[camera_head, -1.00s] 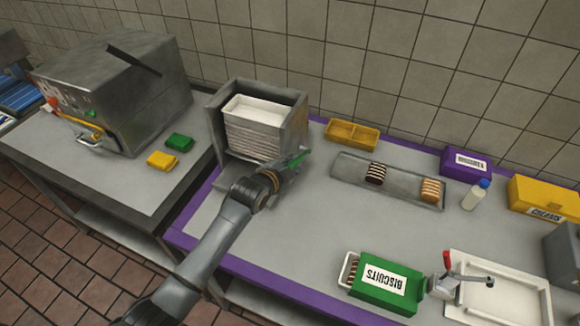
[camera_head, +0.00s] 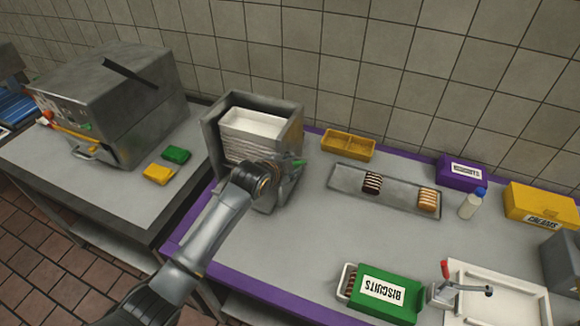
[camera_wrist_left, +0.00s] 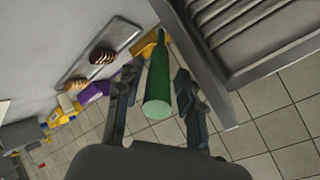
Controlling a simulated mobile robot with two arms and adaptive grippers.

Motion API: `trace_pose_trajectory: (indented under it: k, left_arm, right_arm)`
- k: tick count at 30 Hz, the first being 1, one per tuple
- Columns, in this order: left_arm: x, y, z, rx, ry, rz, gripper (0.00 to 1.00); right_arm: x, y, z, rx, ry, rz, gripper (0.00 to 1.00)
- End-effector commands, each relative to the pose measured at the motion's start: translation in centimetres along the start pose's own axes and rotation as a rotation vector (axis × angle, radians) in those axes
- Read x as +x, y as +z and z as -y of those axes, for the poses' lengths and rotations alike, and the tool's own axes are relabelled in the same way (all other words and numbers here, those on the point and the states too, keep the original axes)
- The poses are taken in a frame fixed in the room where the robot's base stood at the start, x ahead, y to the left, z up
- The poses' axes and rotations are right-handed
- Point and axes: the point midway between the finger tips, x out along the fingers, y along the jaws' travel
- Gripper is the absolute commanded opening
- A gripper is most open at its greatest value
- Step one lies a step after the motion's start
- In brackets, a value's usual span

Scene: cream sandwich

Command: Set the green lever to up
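The green lever (camera_head: 299,162) is on the right side of the grey metal dispenser (camera_head: 212,128) holding a stack of white trays. Only a small part of the lever shows in the head view. In the left wrist view the green lever (camera_wrist_left: 158,88) is a tapered green handle with its round end towards me. My left gripper (camera_head: 284,172) is at the lever, partly hidden by its own wrist. In the wrist view the left gripper (camera_wrist_left: 156,76) is open, with a finger on each side of the lever and gaps visible. My right gripper is not in view.
A grey tray (camera_head: 333,182) with two biscuit stacks and a yellow container (camera_head: 348,145) lie right of the dispenser. A green biscuits box (camera_head: 380,292) and a red-handled press (camera_head: 446,272) stand at front right. A metal machine (camera_head: 125,95) is at left.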

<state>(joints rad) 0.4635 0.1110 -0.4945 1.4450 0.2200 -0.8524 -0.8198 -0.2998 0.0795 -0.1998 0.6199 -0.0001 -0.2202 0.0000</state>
Motion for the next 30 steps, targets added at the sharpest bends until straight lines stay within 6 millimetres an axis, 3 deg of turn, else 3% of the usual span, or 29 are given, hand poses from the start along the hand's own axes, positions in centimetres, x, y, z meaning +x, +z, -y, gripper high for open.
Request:
trace_pose_trajectory:
  k: [9, 14, 30]
  left_arm:
    - [0.0, 0.1, -0.2, 0.0, 0.003, 0.001, 0.45]
    - [-1.1, 0.1, -0.1, 0.0, 0.002, 0.002, 0.45]
    - [-10.4, 0.1, -0.1, 0.0, 0.002, 0.001, 0.45]
  right_arm:
    - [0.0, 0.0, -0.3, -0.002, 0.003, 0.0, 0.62]
    - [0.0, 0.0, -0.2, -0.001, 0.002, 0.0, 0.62]
    - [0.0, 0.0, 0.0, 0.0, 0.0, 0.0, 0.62]
